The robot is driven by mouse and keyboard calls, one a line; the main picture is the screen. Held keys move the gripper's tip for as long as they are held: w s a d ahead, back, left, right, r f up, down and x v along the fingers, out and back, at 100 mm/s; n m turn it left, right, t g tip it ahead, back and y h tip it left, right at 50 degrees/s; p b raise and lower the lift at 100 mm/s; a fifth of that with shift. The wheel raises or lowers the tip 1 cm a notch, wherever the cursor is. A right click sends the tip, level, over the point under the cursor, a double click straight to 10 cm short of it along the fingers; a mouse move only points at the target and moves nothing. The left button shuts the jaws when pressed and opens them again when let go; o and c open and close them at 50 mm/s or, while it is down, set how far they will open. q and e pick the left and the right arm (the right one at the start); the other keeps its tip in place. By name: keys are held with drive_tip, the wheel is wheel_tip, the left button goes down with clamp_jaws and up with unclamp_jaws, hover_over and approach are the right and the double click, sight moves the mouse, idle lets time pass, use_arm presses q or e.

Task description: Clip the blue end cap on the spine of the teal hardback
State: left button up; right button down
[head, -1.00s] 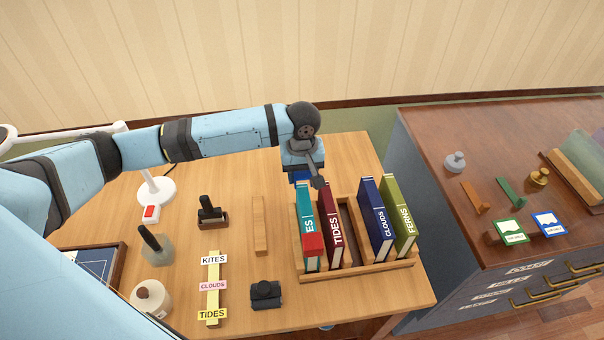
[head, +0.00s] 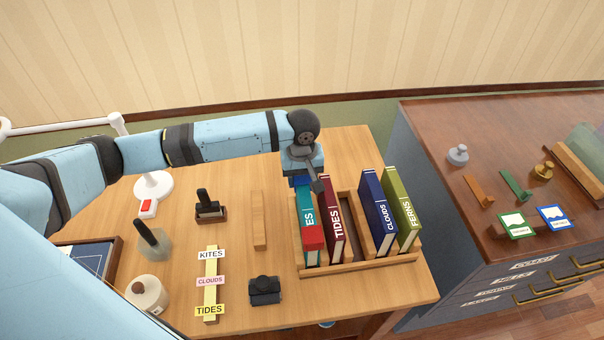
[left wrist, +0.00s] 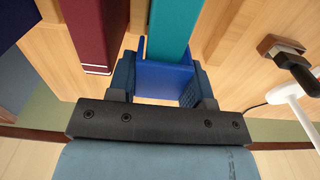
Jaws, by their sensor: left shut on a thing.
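The teal hardback (head: 307,212) stands at the left end of the wooden book rack, with a red piece (head: 314,238) on its near end. My left gripper (head: 303,178) is at its far end, shut on the blue end cap (head: 296,182). In the left wrist view the blue end cap (left wrist: 164,82) sits between the two fingers (left wrist: 160,88). The end of the teal hardback (left wrist: 174,28) meets the cap, with cap walls showing beside it. I cannot tell how deep the book sits in it. My right gripper is not in view.
The maroon TIDES book (head: 333,225) stands close to the right of the teal one. The rack (head: 350,266) also holds blue CLOUDS (head: 377,213) and green FERNS (head: 402,208) books. A wooden strip (head: 259,220) lies left of the rack. A dark cabinet (head: 450,215) stands right.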

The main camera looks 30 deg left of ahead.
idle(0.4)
use_arm(q)
drive_tip(key=o, duration=1.4)
drive_tip(key=shift+c, duration=0.2)
wheel_tip(320, 180, up, 5)
drive_tip(key=p, duration=0.7)
drive_tip(key=shift+r, duration=0.15)
drive_tip(key=shift+r+p, duration=0.8)
drive_tip(key=shift+p, duration=0.4)
